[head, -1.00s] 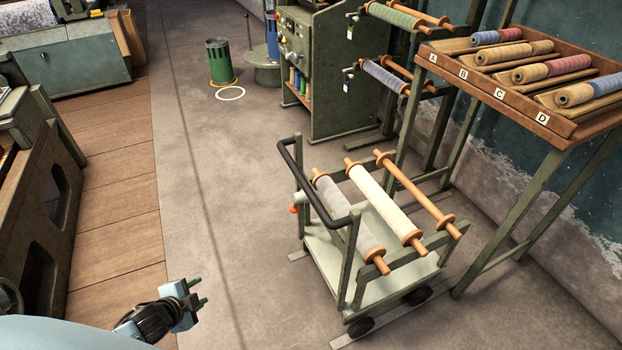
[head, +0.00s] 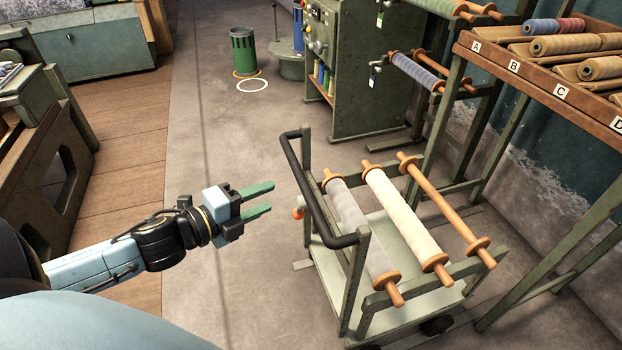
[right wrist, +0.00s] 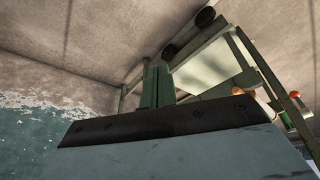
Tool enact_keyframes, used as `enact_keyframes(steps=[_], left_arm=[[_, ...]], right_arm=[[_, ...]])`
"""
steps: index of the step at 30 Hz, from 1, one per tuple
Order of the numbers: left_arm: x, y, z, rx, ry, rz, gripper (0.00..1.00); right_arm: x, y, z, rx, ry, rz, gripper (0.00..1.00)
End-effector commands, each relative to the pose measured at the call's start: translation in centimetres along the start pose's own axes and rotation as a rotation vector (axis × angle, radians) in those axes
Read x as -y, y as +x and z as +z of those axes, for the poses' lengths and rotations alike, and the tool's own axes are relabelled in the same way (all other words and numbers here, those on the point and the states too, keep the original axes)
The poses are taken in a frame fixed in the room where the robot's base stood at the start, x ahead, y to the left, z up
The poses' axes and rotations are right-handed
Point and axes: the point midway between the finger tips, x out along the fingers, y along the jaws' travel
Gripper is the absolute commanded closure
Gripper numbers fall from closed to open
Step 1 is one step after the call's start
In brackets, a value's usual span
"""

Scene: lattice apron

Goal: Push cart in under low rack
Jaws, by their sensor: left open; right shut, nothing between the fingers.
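The cart (head: 408,238) is a green-grey frame on dark wheels, with a black push handle (head: 312,200) on its left side. It carries a grey roll, a cream roll and a bare wooden roller. My left gripper (head: 270,198) is open and empty, just left of the handle and apart from it. My right gripper (right wrist: 156,88) shows only in the right wrist view, shut and empty; the cart (right wrist: 232,62) with its wheels shows beyond it. A green rack with a lettered wooden tray (head: 540,84) stands right of the cart; I cannot tell whether it is the low rack.
A green machine cabinet (head: 358,75) and a frame with a blue-grey roll (head: 417,71) stand behind the cart. A green bin (head: 243,52) stands further back beside a white floor ring (head: 252,85). A bench (head: 50,160) is at left. The concrete strip between is clear.

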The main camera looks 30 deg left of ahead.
Motion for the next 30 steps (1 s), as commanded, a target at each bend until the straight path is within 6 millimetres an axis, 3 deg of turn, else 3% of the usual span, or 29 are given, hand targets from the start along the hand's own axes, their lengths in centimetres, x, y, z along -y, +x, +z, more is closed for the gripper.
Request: enact_keyframes(steps=[5,14,24,30], left_arm=[[-0.1,2.1,0.1,0.001,0.003,-0.002,0.59],[-0.1,5.7,0.1,0.003,0.0,-0.002,0.59],[-0.1,9.8,0.2,0.004,-0.001,-0.001,0.59],[-0.2,11.7,0.2,0.004,-0.003,0.001,0.59]], right_arm=[[0.5,-0.7,-1.7,-0.094,-0.001,-0.011,1.0],[1.6,-1.1,-7.3,-0.395,-0.014,-0.033,1.0],[2.7,-3.3,-12.5,-0.71,-0.02,-0.06,1.0],[3.2,-4.9,-14.5,-0.851,-0.021,-0.073,1.0]])
